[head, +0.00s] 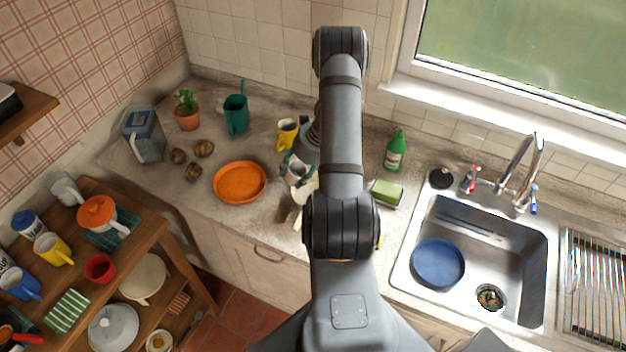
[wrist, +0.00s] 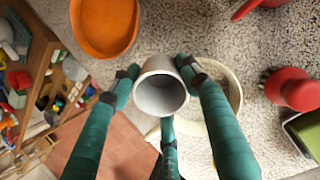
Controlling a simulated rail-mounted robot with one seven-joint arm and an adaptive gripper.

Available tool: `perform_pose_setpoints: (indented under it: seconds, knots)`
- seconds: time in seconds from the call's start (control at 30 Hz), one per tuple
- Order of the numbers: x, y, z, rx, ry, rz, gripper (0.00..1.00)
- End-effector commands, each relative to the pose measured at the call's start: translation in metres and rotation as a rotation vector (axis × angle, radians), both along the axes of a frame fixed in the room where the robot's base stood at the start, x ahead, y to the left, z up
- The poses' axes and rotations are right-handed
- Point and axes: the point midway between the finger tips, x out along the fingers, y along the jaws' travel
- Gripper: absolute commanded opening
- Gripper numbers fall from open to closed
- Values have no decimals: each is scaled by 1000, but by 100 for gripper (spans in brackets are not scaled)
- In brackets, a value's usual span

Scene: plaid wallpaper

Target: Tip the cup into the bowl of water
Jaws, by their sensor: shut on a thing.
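My gripper (wrist: 160,78), with green fingers, is shut around a pale grey cup (wrist: 160,97). In the wrist view the cup's open mouth faces the camera, and its inside looks plain grey. In the head view the cup (head: 296,173) is between the fingers of my gripper (head: 299,164), just left of my arm. A cream bowl (wrist: 234,92) shows behind the cup and to its right in the wrist view. The cup and a finger cover part of it. In the head view my arm hides most of the bowl. I cannot make out water.
An orange plate (head: 240,182) lies left of the cup. A green bottle (head: 395,151) and a sponge (head: 386,193) are right of my arm, before the sink (head: 480,225). A red object (wrist: 293,90) stands right of the bowl in the wrist view.

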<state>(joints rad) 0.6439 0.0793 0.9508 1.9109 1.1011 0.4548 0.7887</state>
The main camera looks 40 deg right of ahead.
Motion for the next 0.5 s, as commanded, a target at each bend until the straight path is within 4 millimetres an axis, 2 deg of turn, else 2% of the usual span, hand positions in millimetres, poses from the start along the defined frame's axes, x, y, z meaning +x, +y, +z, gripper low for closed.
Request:
perform_pose_setpoints:
  seconds: [0.03, 0.17, 0.5]
  knots:
    - [2, 2, 7, -6, 17, 3, 10]
    - [6, 4, 0, -27, 49, 4, 10]
    - [14, 8, 4, -67, 125, 8, 10]
